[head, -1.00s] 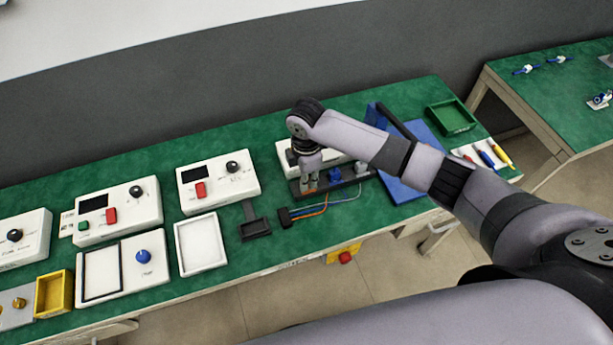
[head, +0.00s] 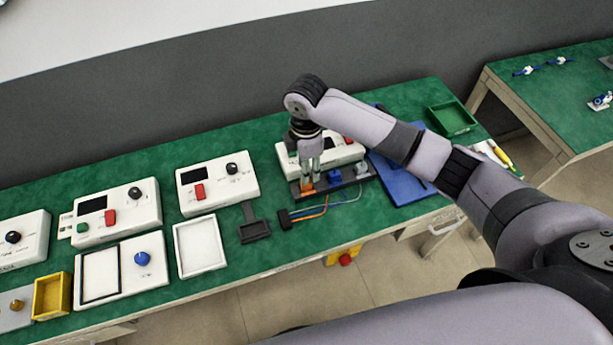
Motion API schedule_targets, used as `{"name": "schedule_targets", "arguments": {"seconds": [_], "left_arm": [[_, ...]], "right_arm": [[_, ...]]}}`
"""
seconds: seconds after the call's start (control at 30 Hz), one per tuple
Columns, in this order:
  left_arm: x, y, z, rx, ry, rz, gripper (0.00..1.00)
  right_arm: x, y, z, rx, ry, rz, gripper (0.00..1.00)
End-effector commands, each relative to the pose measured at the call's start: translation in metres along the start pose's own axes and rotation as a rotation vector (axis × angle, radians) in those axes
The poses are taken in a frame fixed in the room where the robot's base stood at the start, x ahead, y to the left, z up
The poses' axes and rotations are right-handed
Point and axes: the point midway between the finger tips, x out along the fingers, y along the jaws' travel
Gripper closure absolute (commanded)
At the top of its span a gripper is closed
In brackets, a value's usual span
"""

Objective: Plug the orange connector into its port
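The orange connector (head: 307,187) stands at the left end of a dark strip (head: 345,183) in front of a white device (head: 344,151). Its orange cable (head: 316,213) runs to a black plug block (head: 285,219) on the green table. I cannot tell how deep the connector sits, and its port is hidden beneath it. My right gripper (head: 311,179) points down just above the connector. Its two fingers look apart, with nothing visible held between them. My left gripper is out of view.
A blue connector (head: 334,175) and a grey one (head: 361,168) sit along the same strip. A blue panel (head: 402,184) lies to the right, near a green tray (head: 452,119). A white tray (head: 200,246) and a dark holder (head: 254,230) lie to the left.

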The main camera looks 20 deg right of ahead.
Motion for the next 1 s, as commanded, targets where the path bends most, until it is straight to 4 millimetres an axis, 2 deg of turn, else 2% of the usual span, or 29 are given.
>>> {"name": "schedule_targets", "arguments": {"seconds": [0.1, 0.2, 0.4, 1.0], "left_arm": [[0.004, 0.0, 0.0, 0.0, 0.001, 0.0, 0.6], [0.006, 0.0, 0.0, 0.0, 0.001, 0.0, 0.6], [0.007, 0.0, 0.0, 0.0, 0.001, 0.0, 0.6], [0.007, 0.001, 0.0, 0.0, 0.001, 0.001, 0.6]], "right_arm": [[-0.025, 0.001, 0.0, 0.0, 0.0, 0.003, 0.64], [-0.043, 0.001, 0.0, 0.0, 0.0, 0.003, 0.64], [-0.061, 0.0, 0.0, 0.001, 0.0, 0.0, 0.64], [-0.061, -0.002, -0.002, 0.003, 0.003, -0.001, 0.64]]}}
